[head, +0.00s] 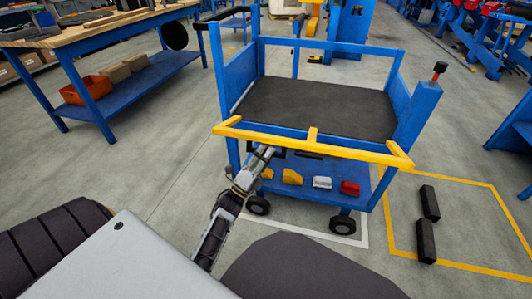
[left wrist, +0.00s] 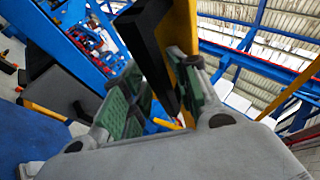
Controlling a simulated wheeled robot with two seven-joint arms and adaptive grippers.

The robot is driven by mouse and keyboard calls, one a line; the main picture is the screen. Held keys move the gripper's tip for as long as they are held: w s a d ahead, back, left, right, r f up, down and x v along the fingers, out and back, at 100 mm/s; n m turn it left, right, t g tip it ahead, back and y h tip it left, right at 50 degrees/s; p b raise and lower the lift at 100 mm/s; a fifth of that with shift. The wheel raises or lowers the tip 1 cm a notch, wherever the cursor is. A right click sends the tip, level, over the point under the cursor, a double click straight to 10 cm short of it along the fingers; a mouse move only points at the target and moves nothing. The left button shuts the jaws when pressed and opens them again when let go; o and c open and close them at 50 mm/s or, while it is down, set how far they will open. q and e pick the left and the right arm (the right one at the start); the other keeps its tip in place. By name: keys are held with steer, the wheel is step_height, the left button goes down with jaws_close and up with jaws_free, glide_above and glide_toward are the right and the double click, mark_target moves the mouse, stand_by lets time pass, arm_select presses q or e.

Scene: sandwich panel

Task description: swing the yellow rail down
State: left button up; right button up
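The yellow rail (head: 350,151) runs across the near side of the blue cart (head: 423,105), above its lower shelf, with short arms bending back at both ends. A dark bar (head: 305,155) shows just below the rail. My left gripper (head: 264,154) is just below the left half of the rail. In the left wrist view, the gripper's green-padded fingers (left wrist: 157,88) stand apart on either side of a black bar (left wrist: 146,38), with the yellow rail (left wrist: 182,28) close beside it. A gap shows by the left pad; contact on the right is unclear. My right gripper is not in view.
The cart has a black deck (head: 315,105) and a lower shelf with yellow, white and red pieces (head: 322,182). Two black blocks (head: 428,202) lie in a yellow floor outline at right. A workbench (head: 95,40) stands at left. Floor between bench and cart is clear.

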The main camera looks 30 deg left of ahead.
arm_select(q)
steer(key=shift+r, duration=0.1)
stand_by(0.3)
steer(key=v, duration=1.2)
steer(key=shift+c, duration=0.4)
